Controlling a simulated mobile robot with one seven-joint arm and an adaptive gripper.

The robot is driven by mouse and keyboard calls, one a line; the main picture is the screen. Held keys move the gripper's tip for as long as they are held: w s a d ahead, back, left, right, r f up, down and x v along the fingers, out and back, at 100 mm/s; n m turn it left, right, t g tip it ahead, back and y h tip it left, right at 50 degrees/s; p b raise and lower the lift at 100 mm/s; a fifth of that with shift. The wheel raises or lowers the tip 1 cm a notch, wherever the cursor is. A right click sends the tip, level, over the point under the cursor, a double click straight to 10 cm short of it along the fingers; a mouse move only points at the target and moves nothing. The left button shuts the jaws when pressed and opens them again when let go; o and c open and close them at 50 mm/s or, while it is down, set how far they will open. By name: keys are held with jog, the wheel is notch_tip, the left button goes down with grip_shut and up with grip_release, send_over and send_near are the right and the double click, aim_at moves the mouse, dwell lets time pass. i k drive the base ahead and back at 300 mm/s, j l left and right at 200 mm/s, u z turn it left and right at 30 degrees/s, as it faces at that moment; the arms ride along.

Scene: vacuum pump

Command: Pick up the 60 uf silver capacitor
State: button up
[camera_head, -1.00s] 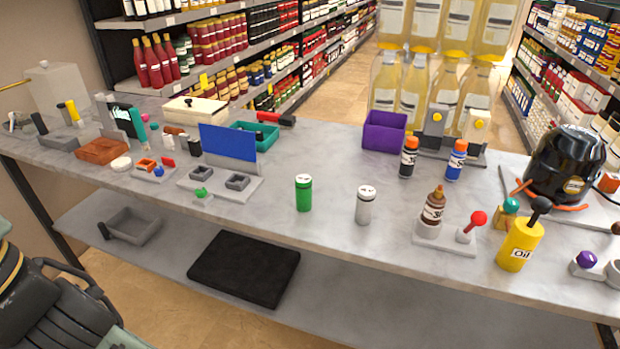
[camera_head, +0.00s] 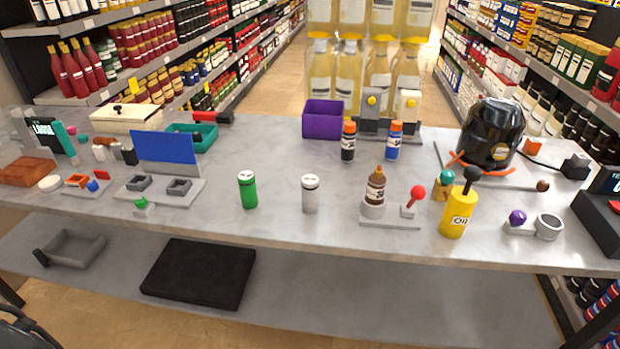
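A silver capacitor (camera_head: 310,194), a short upright cylinder with a pale top, stands near the front edge of the grey table, right of centre. Its label is too small to read. A green capacitor (camera_head: 247,190) of similar size stands upright to its left, apart from it. My gripper does not show in the head view. Part of a dark arm-like shape of mine shows at the lower left corner, with no fingers visible.
The grey table (camera_head: 300,232) is clear around the silver capacitor. To its right are a brown bottle (camera_head: 376,187) on a stand and a yellow oil can (camera_head: 459,212). Behind are a purple bin (camera_head: 322,121) and black and blue cylinders. A blue panel (camera_head: 165,149) stands left.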

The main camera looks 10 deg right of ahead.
aim_at(310, 183)
jog(key=i+j+z, duration=0.1)
jog(key=z, duration=0.25)
jog(key=j+z, duration=0.55)
jog(key=z, duration=0.15)
